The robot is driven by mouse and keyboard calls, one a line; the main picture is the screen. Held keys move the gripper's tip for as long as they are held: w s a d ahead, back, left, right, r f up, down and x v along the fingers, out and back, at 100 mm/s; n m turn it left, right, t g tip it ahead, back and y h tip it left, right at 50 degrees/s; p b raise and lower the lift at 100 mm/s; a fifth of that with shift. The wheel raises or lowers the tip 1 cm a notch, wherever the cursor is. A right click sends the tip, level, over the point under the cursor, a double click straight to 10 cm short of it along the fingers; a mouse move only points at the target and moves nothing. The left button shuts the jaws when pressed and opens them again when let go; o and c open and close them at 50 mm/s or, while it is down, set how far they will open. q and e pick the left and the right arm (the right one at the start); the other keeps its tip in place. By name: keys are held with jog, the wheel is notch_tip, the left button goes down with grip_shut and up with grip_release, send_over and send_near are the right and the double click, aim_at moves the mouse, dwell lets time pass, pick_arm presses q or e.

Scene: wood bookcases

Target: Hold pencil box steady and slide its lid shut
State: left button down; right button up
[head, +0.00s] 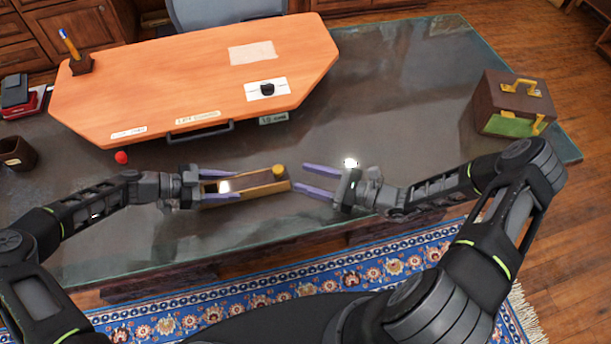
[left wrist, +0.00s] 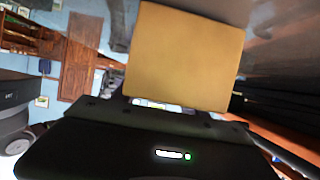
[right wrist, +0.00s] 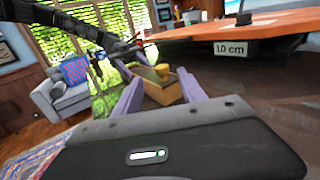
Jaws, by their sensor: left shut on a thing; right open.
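The pencil box (head: 268,189) is a long tan wooden box lying on the dark desk top. My left gripper (head: 237,185) is shut on its left end, one purple finger along each long side. A round yellow knob (head: 278,169) stands at the box's right end; it also shows in the right wrist view (right wrist: 162,70). The top between the walls looks brown, and I cannot tell how far the lid covers it. My right gripper (head: 300,176) is open and empty, just right of the box.
An orange raised board (head: 190,75) with paper labels and a black handle (head: 203,135) lies behind the box. A red ball (head: 121,157) is at the left. A brown case (head: 512,103) stands at the far right.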

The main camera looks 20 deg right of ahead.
pick_arm(q)
jog(key=c, duration=0.5)
grip_release()
jog(key=v, duration=1.2)
jog(key=shift+f, duration=0.1)
